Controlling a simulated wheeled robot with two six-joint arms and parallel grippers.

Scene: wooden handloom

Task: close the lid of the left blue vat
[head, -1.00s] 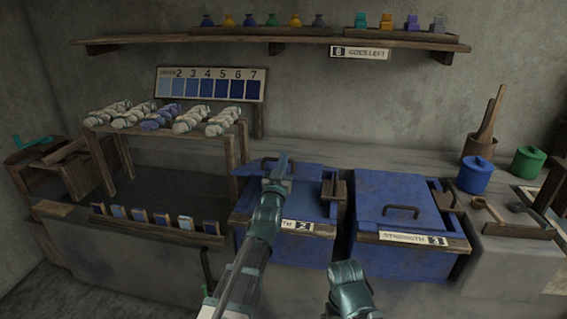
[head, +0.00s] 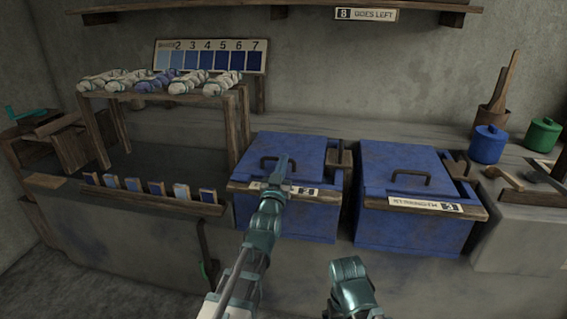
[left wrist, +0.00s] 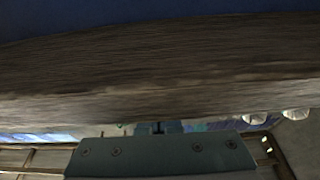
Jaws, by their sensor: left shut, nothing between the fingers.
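The left blue vat (head: 287,219) stands at the centre of the head view, with a wooden front rail and a number plate. In the left wrist view, a wooden bar (left wrist: 160,70) fills the picture close above the gripper (left wrist: 158,128).
A second blue vat (head: 410,228), also lidded, stands close to the right. A wooden rack (head: 215,91) with yarn skeins and a row of sample cards (head: 160,197) are to the left. Blue and green pots (head: 490,144) stand far right.

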